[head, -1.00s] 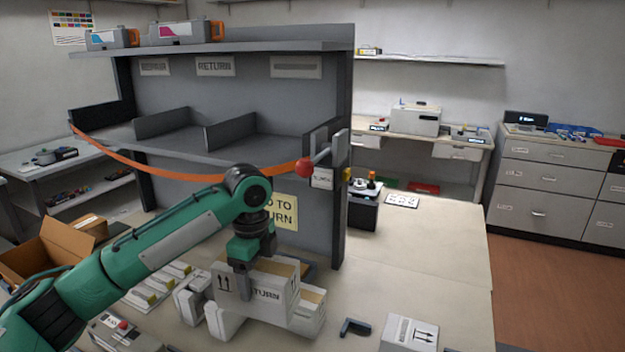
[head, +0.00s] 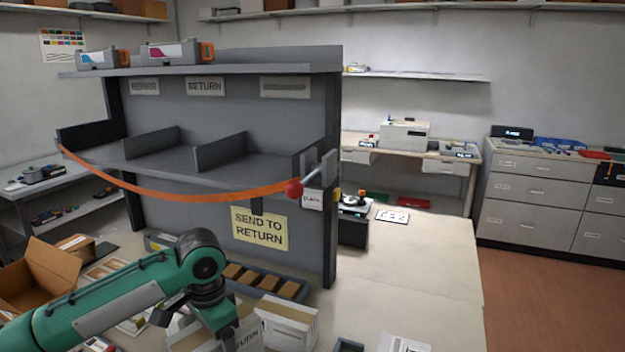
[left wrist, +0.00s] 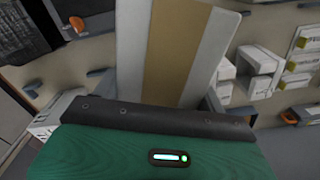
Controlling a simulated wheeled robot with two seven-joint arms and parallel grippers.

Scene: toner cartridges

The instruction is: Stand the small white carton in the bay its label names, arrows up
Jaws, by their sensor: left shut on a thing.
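My left gripper (head: 222,328) is low at the bottom edge of the head view, shut on a white carton (head: 246,340) with black lettering, of which "TURN" shows. The carton is cut off by the frame and partly hidden by the gripper. In the left wrist view the carton (left wrist: 208,60) shows as a white face with a tan band, beyond my gripper's edge. The grey shelf unit has three bays; the plates above read "RETURN" (head: 205,86) in the middle and apparently "REPAIR" (head: 144,87) at left. The right plate (head: 285,87) is unreadable. My right gripper is out of view.
An orange strap (head: 170,195) sags across the bay fronts to a red ball (head: 293,188). A yellow sign (head: 259,229) reads "SEND TO RETURN". Another white carton (head: 290,325) stands right of my gripper. An open cardboard box (head: 55,270) is at left.

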